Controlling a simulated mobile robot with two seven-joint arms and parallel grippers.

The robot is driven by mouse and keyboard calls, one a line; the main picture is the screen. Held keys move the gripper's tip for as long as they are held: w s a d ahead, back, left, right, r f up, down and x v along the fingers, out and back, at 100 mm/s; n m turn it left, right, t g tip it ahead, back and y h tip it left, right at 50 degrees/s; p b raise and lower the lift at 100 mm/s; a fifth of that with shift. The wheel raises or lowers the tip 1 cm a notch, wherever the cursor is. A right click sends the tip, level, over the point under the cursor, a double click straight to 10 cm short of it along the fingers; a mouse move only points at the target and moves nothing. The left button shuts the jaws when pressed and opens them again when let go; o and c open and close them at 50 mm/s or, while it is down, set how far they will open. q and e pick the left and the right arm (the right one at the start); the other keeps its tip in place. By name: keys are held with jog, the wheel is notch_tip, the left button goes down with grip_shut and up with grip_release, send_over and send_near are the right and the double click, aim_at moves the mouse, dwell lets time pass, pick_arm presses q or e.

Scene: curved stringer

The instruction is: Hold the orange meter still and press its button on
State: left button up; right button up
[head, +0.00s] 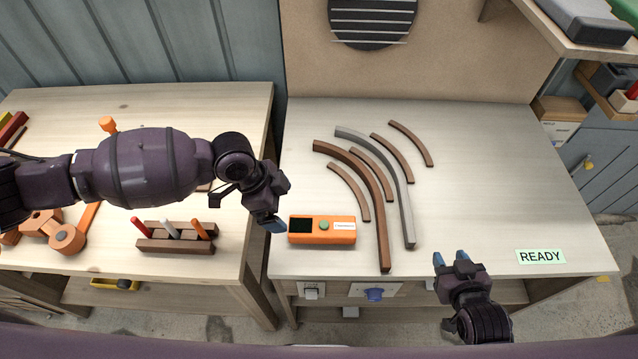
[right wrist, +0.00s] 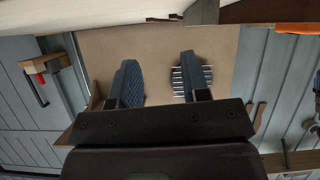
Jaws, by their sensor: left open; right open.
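The orange meter (head: 322,238) lies on the pale workbench near its front left corner. It has a dark screen, a round green button (head: 324,225) and a white label on top. My left gripper (head: 275,224) is just left of the meter, with its blue fingertips beside the meter's left end; I cannot tell if they touch it. My right gripper (head: 451,258) is open and empty at the bench's front edge, well right of the meter. In the right wrist view its two blue fingers (right wrist: 160,85) stand apart with nothing between them.
Several curved brown strips (head: 376,190) and a grey curved strip (head: 406,205) lie right of and behind the meter. A green READY card (head: 541,257) lies at the front right. A left bench holds a marker rack (head: 175,245) and orange tools. The bench's right side is clear.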

aim_at(300, 225)
jog(key=w+a+r+n+t+y, duration=0.1)
jog(key=w+a+r+n+y, duration=0.15)
jog(key=w+a+r, duration=0.65)
jog(key=w+a+r+n+t+y, duration=0.1)
jog(key=w+a+r+y, duration=0.5)
jog(key=w, duration=0.5)
jog(key=w+a+r+m+g, duration=0.1)
jog(key=w+a+g, duration=0.15)
jog(key=a, duration=0.35)
jog(key=w+a+r+g, duration=0.1)
jog(key=w+a+g, duration=0.1)
jog(key=a+g, duration=0.3)
pick_arm(q)
jog(key=x, duration=1.1)
pick_arm(e)
jog(key=s+d+f+m+g+h, duration=0.1)
jog(key=s+f+m+g+h, duration=0.5)
jog(key=s+f+m+g, duration=0.2)
jog(key=s+m+g, duration=0.2)
jog(key=s, duration=0.1)
jog(key=shift+s+d+f+m, duration=0.15)
jog(key=shift+s+d+m, duration=0.1)
jog(key=shift+s+m, duration=0.1)
pick_arm(q)
jog(key=shift+c, duration=0.2)
